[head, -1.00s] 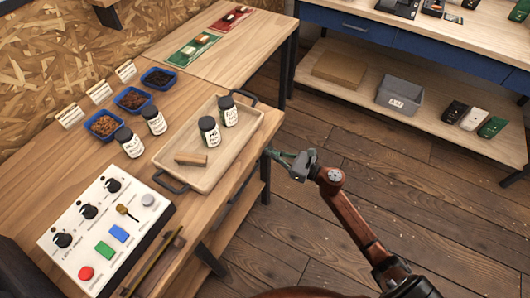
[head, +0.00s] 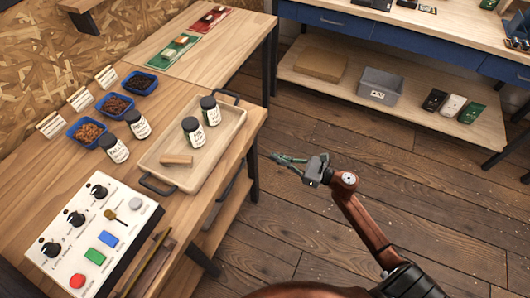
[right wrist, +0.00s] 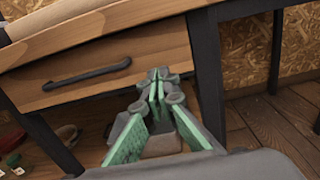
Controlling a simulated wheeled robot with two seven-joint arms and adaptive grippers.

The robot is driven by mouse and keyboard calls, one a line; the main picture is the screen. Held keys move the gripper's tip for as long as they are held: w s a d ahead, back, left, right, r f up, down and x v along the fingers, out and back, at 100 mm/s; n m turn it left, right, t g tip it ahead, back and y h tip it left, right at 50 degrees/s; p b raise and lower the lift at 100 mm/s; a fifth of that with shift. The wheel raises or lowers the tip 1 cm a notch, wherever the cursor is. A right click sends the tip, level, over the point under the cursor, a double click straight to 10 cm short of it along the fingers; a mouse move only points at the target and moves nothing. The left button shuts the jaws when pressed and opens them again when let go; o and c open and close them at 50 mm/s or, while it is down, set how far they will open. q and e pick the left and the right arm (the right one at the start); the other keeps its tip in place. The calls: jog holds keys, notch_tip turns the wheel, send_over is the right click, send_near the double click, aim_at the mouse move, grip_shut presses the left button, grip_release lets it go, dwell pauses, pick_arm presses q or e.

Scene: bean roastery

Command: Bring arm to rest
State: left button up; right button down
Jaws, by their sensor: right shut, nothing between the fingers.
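My right gripper (head: 279,158) is shut and empty. It hangs over the wooden floor, to the right of the workbench's edge and apart from it. In the right wrist view its green-padded fingers (right wrist: 158,84) meet at the tips, in front of the bench's side with a dark-handled wooden drawer front (right wrist: 105,75). My right arm (head: 365,220) reaches in from the lower right with its reddish links. My left gripper does not show in any view.
The workbench (head: 150,215) holds a wooden tray (head: 190,178) with two jars and a wooden block, two more jars, blue bins of beans (head: 115,105) and a control panel (head: 85,235). A blue-fronted table with a lower shelf (head: 420,118) stands behind. The floor (head: 330,240) is clear.

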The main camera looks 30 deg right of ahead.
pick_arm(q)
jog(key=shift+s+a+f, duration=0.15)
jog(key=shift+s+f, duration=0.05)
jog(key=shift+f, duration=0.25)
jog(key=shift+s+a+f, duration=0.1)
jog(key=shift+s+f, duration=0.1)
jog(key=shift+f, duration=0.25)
pick_arm(e)
jog(key=v, duration=0.4)
